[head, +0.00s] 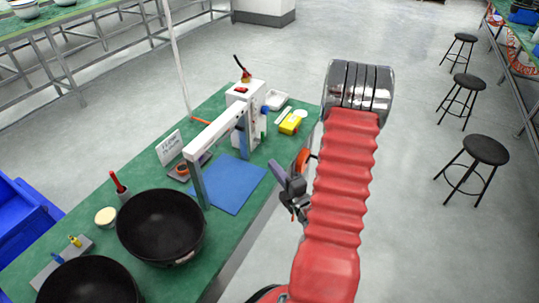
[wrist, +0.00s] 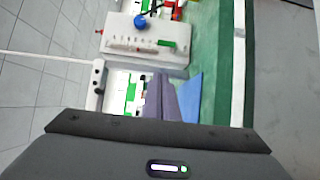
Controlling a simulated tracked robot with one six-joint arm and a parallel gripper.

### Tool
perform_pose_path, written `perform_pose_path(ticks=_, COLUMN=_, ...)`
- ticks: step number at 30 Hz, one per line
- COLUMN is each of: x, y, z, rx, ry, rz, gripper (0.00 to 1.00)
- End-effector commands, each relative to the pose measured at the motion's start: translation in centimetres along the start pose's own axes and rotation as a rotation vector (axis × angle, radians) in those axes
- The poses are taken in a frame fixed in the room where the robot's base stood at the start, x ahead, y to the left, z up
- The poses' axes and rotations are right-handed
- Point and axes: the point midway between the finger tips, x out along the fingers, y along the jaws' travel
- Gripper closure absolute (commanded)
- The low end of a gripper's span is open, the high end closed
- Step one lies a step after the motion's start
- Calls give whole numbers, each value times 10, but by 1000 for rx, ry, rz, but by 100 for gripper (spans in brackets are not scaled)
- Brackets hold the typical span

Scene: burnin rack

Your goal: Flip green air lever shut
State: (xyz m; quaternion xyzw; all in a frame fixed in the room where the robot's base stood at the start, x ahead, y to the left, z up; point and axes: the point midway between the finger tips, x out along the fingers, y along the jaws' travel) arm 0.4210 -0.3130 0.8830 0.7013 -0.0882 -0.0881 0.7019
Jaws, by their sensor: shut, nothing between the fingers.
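I cannot make out the green air lever for sure. In the wrist view, a green patch (wrist: 168,43) lies on a white panel (wrist: 120,33) with a blue knob (wrist: 140,22). Another green piece (wrist: 131,92) shows left of my fingers; I cannot tell if either is the lever. My gripper (wrist: 162,84) is shut and empty, with its grey-purple fingers together. In the head view, my gripper (head: 290,184) hangs beside the bench's right edge, right of a blue mat (head: 240,187). The white upright machine (head: 250,97) stands beyond the mat.
The green bench (head: 222,238) carries two black bowls, one of them near the front (head: 161,225), a white sign (head: 169,147), a yellow box (head: 290,124) and a grey plate (head: 62,262) with blue and yellow handles. A white frame arm (head: 214,130) spans the mat.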

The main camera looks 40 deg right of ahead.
Motion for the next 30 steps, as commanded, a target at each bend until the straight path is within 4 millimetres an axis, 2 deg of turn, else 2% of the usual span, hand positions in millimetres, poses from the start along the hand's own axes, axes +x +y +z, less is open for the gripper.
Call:
perform_pose_path(ticks=7, x=25, y=0, z=-2, rx=-1, ry=5, rz=1, gripper=100)
perform_pose_path(ticks=21, x=97, y=0, z=-3, rx=0, ry=5, rz=1, gripper=100)
perform_pose_path(ticks=30, x=122, y=0, z=23, rx=0, ry=3, rz=0, gripper=100)
